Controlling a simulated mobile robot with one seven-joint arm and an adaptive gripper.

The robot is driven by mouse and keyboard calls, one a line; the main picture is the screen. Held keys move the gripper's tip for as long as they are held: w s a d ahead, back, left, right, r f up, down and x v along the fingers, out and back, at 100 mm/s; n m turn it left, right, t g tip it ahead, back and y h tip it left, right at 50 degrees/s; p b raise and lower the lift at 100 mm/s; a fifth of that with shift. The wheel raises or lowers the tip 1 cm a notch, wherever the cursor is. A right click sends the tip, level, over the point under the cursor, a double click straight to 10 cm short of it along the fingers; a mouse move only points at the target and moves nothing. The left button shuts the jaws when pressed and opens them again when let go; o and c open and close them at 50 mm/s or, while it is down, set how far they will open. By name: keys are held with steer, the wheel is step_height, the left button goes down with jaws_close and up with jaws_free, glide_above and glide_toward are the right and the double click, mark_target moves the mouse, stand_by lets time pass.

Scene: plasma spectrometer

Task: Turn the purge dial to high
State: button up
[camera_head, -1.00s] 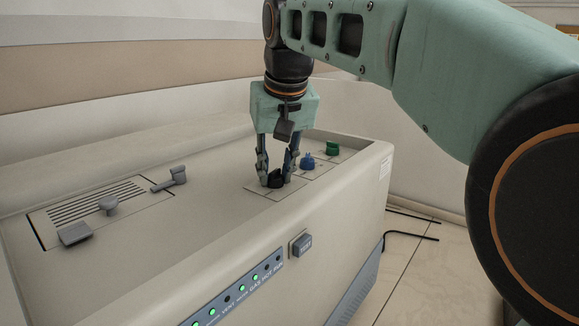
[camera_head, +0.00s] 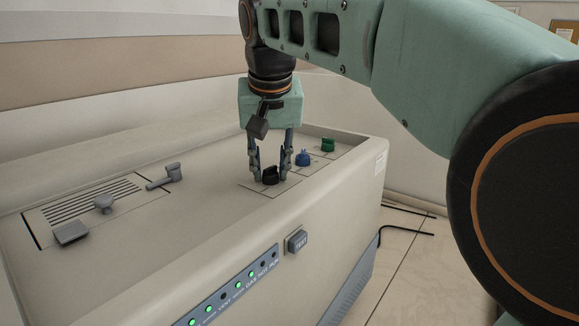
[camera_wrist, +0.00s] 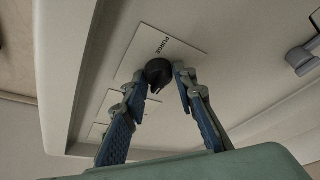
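The purge dial (camera_head: 270,175) is a small black knob on a square plate on top of the cream instrument. It also shows in the wrist view (camera_wrist: 158,73), beside the printed word PURGE, with a notched edge facing the gripper. My gripper (camera_head: 270,179) points down over the dial, one finger on each side of it. In the wrist view the fingers (camera_wrist: 159,74) stand apart around the dial, with narrow gaps that make contact hard to judge. The gripper looks open. The dial's setting marks cannot be read.
A blue knob (camera_head: 303,158) and a green knob (camera_head: 327,145) stand behind the dial to the right. A grey lever (camera_head: 166,177) and a vent grille (camera_head: 95,202) lie to the left. A grey button (camera_head: 297,241) and an indicator strip (camera_head: 235,287) are on the front.

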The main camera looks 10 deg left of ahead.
steer(key=shift+o, duration=1.4)
steer(key=shift+r, duration=0.1)
steer(key=v, duration=1.2)
